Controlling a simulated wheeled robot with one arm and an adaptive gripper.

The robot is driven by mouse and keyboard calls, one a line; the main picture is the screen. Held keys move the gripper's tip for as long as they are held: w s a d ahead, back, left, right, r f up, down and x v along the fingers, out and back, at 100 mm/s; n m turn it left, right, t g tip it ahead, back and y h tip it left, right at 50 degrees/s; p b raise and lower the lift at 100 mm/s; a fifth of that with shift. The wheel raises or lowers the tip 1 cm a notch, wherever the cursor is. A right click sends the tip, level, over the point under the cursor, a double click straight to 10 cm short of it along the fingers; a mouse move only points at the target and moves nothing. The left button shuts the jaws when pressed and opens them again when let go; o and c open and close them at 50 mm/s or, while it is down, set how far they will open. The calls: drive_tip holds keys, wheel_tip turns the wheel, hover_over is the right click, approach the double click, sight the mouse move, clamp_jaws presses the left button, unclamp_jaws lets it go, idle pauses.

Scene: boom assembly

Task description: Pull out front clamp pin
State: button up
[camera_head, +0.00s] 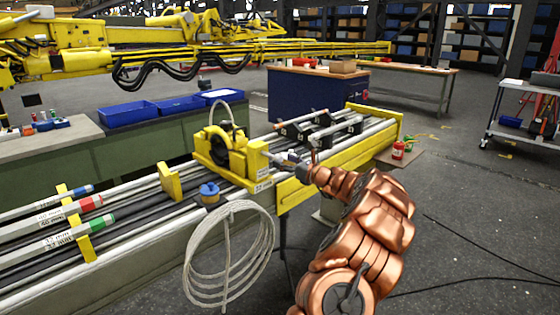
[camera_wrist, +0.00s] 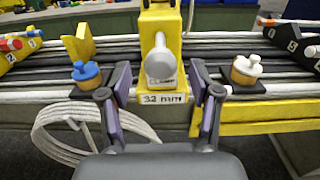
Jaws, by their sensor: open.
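The yellow clamp (camera_head: 247,163) stands on the long rail bench in the head view. In the wrist view the yellow clamp block (camera_wrist: 161,28) is straight ahead, with a light grey, round-ended pin (camera_wrist: 160,66) sticking out of its front toward me. A "32 mm" label (camera_wrist: 163,98) sits below the pin. My gripper (camera_wrist: 160,82) is open, with one finger left and one finger right of the pin in the picture. I cannot tell whether the fingers touch it. In the head view my gripper (camera_head: 290,160) is at the clamp's right side, and the pin is hard to make out there.
A blue-topped pot (camera_wrist: 87,75) and a white-topped pot (camera_wrist: 246,69) stand either side of the clamp. A coiled pale hose (camera_head: 230,255) hangs at the bench front. Rods (camera_head: 60,240) lie along the bench.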

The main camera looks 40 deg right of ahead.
drive_tip(key=s, duration=0.8)
drive_tip(key=shift+s+d, duration=0.25)
drive_tip(key=shift+s, duration=0.05)
drive_tip(key=shift+a, duration=0.1)
